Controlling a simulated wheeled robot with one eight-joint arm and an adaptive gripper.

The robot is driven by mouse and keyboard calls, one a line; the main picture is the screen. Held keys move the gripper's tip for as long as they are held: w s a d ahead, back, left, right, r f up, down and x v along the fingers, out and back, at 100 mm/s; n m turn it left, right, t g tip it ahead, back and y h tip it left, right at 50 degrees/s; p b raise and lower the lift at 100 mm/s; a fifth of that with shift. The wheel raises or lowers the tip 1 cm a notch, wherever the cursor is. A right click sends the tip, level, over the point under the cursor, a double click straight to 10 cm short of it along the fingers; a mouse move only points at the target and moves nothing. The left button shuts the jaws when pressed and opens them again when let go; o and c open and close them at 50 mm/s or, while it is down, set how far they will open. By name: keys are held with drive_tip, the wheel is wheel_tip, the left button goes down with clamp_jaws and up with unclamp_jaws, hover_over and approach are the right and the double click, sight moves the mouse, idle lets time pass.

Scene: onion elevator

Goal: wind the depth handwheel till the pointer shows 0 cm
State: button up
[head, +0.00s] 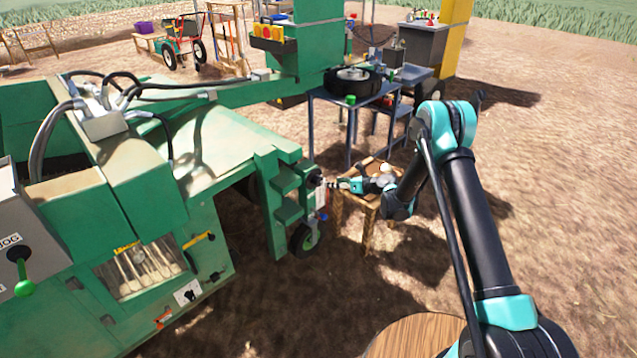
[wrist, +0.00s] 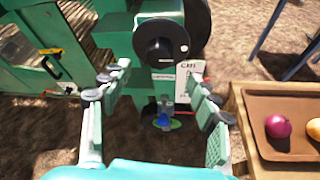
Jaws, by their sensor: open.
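In the head view my gripper (head: 343,184) is just right of the handwheel.
A wooden stand (head: 357,203) with a brown tray (wrist: 262,98) holding a purple onion (wrist: 278,126) is close on the right. A blue-green part (wrist: 162,122) shows below the handwheel. Open soil lies further right.

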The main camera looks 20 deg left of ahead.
sight(320, 181)
drive_tip(key=x, duration=1)
drive_tip(key=c, duration=1.2)
drive_tip(key=shift+o, duration=0.2)
drive_tip(key=shift+r, duration=0.1)
